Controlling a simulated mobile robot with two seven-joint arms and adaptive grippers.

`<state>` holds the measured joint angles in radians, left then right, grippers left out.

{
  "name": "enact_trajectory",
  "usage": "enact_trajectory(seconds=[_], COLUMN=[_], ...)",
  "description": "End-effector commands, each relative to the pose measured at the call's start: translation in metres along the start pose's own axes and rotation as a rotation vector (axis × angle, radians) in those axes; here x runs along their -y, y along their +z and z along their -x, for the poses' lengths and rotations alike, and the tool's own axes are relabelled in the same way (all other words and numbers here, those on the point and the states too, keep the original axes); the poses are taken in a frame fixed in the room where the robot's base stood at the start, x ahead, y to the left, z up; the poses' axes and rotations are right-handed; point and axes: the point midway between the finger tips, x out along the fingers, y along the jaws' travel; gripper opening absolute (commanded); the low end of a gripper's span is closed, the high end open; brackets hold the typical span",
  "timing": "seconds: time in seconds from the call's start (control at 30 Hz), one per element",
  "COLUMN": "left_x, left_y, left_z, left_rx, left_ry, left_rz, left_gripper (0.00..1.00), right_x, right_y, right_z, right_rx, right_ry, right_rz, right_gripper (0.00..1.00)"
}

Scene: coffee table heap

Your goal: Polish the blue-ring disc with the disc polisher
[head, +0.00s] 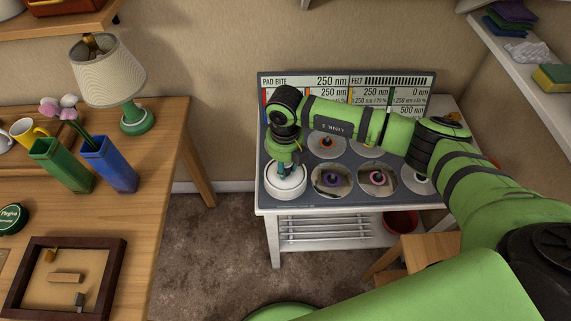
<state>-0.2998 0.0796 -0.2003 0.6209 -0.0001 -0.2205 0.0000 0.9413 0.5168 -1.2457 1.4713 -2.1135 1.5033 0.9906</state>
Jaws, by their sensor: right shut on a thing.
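My right gripper (285,160) reaches down at the left side of a grey board on a small white table (268,228). It is shut on the disc polisher (287,187), whose round white body sits low over the board's front left place. Whether it touches a disc there is hidden. Several round discs lie on the board: an orange-ring disc (326,145), a purple-ring disc (331,181) and a pink-ring disc (377,180) among them. My arm partly covers others. I cannot make out a blue ring. My left gripper is out of view.
A display panel (300,82) behind the discs reads PAD BITE 250 nm, with a FELT bar; my arm hides part of it. A wooden desk (150,130) with lamp (110,75) and vases stands left. A shelf (525,80) is at right, a wooden stool (428,250) in front.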

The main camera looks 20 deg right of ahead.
Motion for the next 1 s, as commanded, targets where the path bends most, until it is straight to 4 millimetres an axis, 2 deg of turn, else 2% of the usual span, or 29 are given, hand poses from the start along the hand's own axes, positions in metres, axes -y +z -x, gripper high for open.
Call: enact_trajectory(seconds=[0.17,0.6,1.0], left_x=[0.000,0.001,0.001], left_y=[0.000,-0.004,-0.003], left_z=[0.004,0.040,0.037], left_rx=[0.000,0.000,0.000], left_ry=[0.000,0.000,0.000], left_rz=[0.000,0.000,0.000], left_gripper=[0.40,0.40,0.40], right_x=[0.000,0.000,0.000], right_y=[-0.001,0.000,0.000], right_z=[0.003,0.053,0.052], right_rx=[-0.002,-0.001,-0.001], right_ry=[-0.001,0.000,0.000], right_rz=[0.001,0.000,0.000], right_gripper=[0.02,0.02,0.02])
